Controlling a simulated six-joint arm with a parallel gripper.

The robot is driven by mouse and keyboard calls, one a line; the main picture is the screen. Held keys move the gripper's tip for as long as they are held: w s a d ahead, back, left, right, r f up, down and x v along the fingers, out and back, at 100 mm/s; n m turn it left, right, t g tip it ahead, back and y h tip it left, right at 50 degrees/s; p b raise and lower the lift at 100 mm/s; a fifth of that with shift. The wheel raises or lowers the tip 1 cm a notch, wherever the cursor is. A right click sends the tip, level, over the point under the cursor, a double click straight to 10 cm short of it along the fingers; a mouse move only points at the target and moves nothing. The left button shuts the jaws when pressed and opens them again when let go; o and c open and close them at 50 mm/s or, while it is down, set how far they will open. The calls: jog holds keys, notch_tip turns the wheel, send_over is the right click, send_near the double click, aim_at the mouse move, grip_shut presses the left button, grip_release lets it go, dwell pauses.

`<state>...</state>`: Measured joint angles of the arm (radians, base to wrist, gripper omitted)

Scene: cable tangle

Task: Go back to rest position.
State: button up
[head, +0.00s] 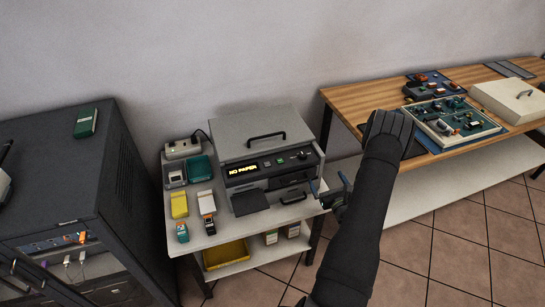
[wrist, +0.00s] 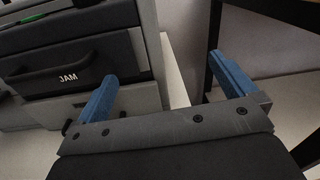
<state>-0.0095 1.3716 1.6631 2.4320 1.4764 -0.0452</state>
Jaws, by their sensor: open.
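My gripper (head: 330,190) is at the right edge of the printer cart, beside the printer's lower right corner in the head view. In the wrist view, its two blue fingers (wrist: 166,84) stand wide apart with nothing held between them. The left finger overlaps the printer front (wrist: 75,60) near a dark drawer marked JAM (wrist: 68,77); I cannot tell if they touch. My dark arm reaches up from the bottom of the head view and hides part of the floor and workbench.
The printer (head: 265,160) shows "NO PAPER" and stands on a white cart (head: 222,238) with small boxes at its left. A dark rack (head: 60,170) with plugs stands left. A wooden workbench (head: 365,97) with an open electronics case (head: 455,122) stands right. Tiled floor (head: 445,255) is clear.

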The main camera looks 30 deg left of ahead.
jog(key=w+d+r+n+g+y, duration=0.1)
jog(key=w+d+r+n, duration=0.3)
jog(key=r, duration=0.3)
jog(key=s+a+r+n+g+y, duration=0.1)
jog(key=a+r+n+g, duration=0.1)
jog(key=a+n+g, duration=0.1)
jog(key=s+a+r+n+g, duration=0.1)
jog(key=a+r+n+g, duration=0.2)
jog(key=a+n, duration=0.1)
jog(key=s+a+r+n+g+y, duration=0.1)
jog(key=a+r+n+g, duration=0.1)
jog(key=a+n+g, duration=0.2)
jog(key=shift+s+a+r+y, duration=0.15)
jog(key=shift+a+y, duration=0.15)
jog(key=shift+a, duration=0.05)
jog(key=s+a+r+n+g+h, duration=0.4)
jog(key=s+a+n+g+h, duration=0.4)
jog(key=n, duration=0.3)
jog(key=a+r+n+t+h, duration=0.6)
jog(key=r+n+h, duration=0.1)
jog(key=r+n, duration=0.2)
notch_tip(320, 180, down, 10)
jog(key=shift+s+d+r, duration=0.2)
jog(key=shift+s, duration=0.2)
notch_tip(320, 180, up, 10)
